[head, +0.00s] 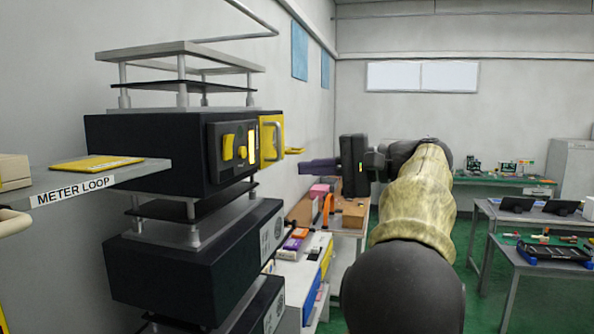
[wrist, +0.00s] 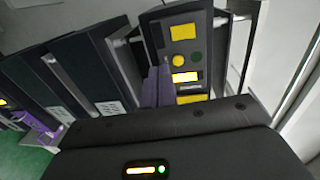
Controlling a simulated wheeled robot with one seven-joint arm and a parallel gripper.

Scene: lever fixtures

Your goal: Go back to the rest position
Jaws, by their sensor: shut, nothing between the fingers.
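My gripper (head: 308,166) points left toward the stacked equipment in the head view. Its purple fingers are closed together with nothing between them. In the wrist view the fingers (wrist: 156,86) appear in front of the edge of a dark panel with yellow controls. That panel (head: 233,148) is on the front of the top black box (head: 150,145), with a yellow handle (head: 272,137) at its right side. A gap shows between the gripper and the handle in the head view. My arm reaches forward at the right of centre.
A lower black box (head: 180,262) is stacked below. A shelf labelled METER LOOP (head: 90,190) juts in from the left. A cluttered bench (head: 345,228) stands beneath my gripper. Grey tables (head: 500,250) stand at the right. Green floor shows between them.

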